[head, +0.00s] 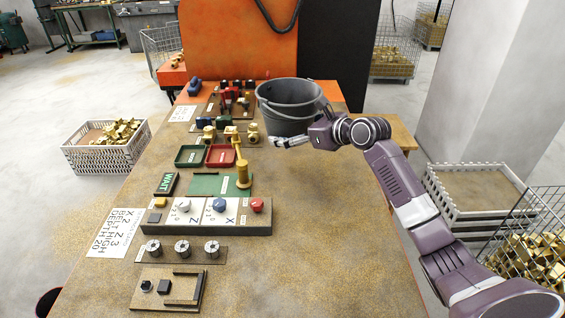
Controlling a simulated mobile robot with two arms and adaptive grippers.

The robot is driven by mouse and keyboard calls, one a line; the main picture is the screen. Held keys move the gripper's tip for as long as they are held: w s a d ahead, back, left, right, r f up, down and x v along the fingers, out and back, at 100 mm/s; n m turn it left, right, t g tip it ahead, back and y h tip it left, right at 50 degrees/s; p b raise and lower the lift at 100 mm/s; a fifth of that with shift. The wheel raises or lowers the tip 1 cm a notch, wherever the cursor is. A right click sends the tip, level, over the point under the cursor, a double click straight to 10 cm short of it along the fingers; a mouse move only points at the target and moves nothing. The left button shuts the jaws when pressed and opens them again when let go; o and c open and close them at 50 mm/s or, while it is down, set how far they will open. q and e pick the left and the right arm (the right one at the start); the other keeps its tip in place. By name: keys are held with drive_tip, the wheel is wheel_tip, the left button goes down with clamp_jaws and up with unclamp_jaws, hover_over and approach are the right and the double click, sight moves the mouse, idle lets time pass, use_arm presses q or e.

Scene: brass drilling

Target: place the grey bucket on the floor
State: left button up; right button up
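The grey bucket (290,112) stands upright on the far right part of the brown table (330,250), close to the orange machine. It looks empty, though its bottom is hidden. My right arm comes in from the right. Its gripper (276,141) is just in front of the bucket's lower near side, with its fingers pointing left. I cannot tell whether it touches the bucket or how far the fingers are apart. My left gripper is not in view.
A control panel (240,228) with knobs, small trays (222,155) and brass parts lie left of the bucket. A white crate (78,160) of brass parts stands on the left floor. A grey-walled bin (480,208) and a wire basket (535,255) stand right. Open floor (80,75) lies far left.

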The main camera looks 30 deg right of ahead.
sight(290, 172)
wheel_tip(290, 172, down, 13)
drive_tip(key=shift+w+f+b, duration=0.1)
drive_tip(key=shift+b, duration=0.45)
drive_tip(key=o, duration=1.2)
drive_tip(key=shift+f, duration=0.15)
drive_tip(key=shift+c, duration=0.2)
